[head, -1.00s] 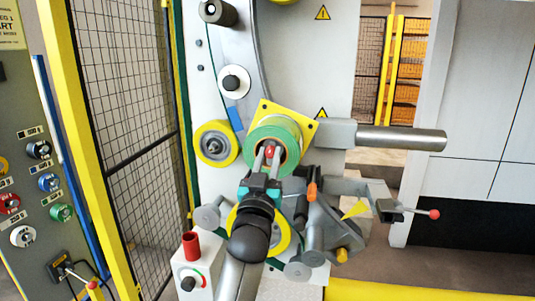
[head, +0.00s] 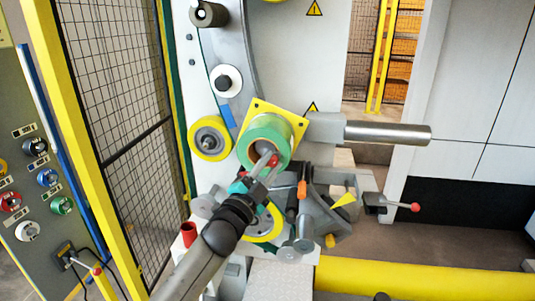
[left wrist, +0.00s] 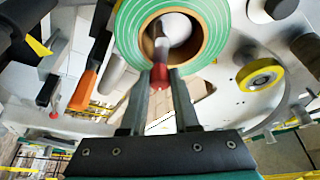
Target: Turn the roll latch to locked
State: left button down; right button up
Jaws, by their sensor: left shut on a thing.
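A green-edged roll of tape (head: 264,142) sits on its spindle in front of a yellow square plate (head: 297,122). The roll latch, with a red knob (head: 273,160), stands at the roll's open core. In the left wrist view the red knob (left wrist: 158,78) hangs at the core's lower edge on a pale lever, below the green roll (left wrist: 212,22). My left gripper (head: 264,168) reaches up from the lower left and is shut on the knob. My right gripper is not in view.
A yellow roller (head: 210,139) is left of the roll, and a steel bar (head: 388,133) juts out right. A lever with a red ball (head: 415,207) sticks out lower right. A mesh fence (head: 112,90) and a control panel (head: 20,160) stand left.

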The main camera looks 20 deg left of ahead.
pick_arm(q)
jog(key=shift+f+m+g+h+p, duration=0.1)
jog(key=shift+m+g+h+p, duration=0.4)
jog(key=shift+m, duration=0.7)
jog(key=shift+a+f+m+g, duration=0.1)
jog(key=shift+f+m+g, duration=0.4)
jog(key=shift+m, duration=1.05)
jog(key=shift+d+f+m+g, duration=0.1)
jog(key=shift+f+m+g, duration=0.45)
jog(key=shift+m, duration=0.95)
jog(key=shift+a+f+m+g, duration=0.1)
jog(key=shift+f+m+g, duration=0.4)
jog(key=shift+m, duration=1.05)
jog(key=shift+r+g, duration=0.1)
jog(key=shift+g, duration=0.15)
jog(key=c, duration=0.6)
grip_release()
jog(key=shift+r, duration=0.1)
jog(key=shift+c, duration=0.2)
